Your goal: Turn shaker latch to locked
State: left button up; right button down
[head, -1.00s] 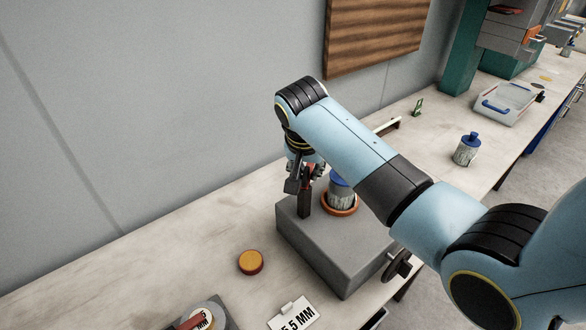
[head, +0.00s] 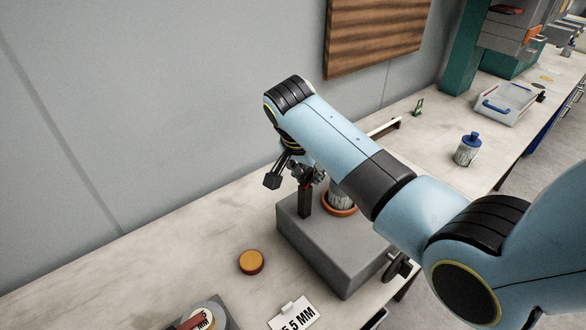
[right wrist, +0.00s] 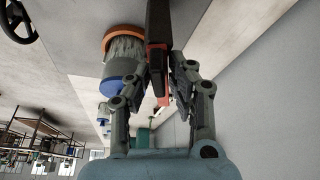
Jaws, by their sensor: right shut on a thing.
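The shaker is a grey box (head: 330,252) on the bench with an orange ring on top. A jar (head: 341,199) stands in the ring; my arm hides its lid in the head view. In the right wrist view the jar (right wrist: 124,49) shows its blue lid (right wrist: 117,82). The latch (head: 304,203), a dark upright piece with red near its top, stands beside the jar. My right gripper (head: 313,175) is at the latch's upper end. In the right wrist view the right gripper (right wrist: 166,75) is shut on the dark, red-edged latch (right wrist: 158,30). My left gripper is out of view.
An orange round cap (head: 251,262) and a 5.5 MM label (head: 294,314) lie in front of the shaker. A dark handwheel (head: 397,266) is at its right side. Another blue-lidded jar (head: 467,149) and a tray (head: 507,103) stand farther right.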

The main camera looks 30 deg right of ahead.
jog(key=shift+s+f+m+g, duration=0.2)
jog(key=shift+s+m+g, duration=0.2)
jog(key=shift+m, duration=0.5)
jog(key=shift+d+m+g, duration=0.1)
jog(key=shift+m+g, duration=0.2)
jog(key=shift+m, duration=0.7)
jog(key=c, duration=1.5)
grip_release()
jog(key=o, duration=0.4)
jog(key=shift+s+d+r, duration=0.15)
jog(key=shift+w+a+r, duration=0.2)
jog(key=shift+r, duration=0.1)
jog(key=v, duration=1.1)
jog(key=shift+s+a, duration=0.15)
jog(key=shift+a, duration=0.05)
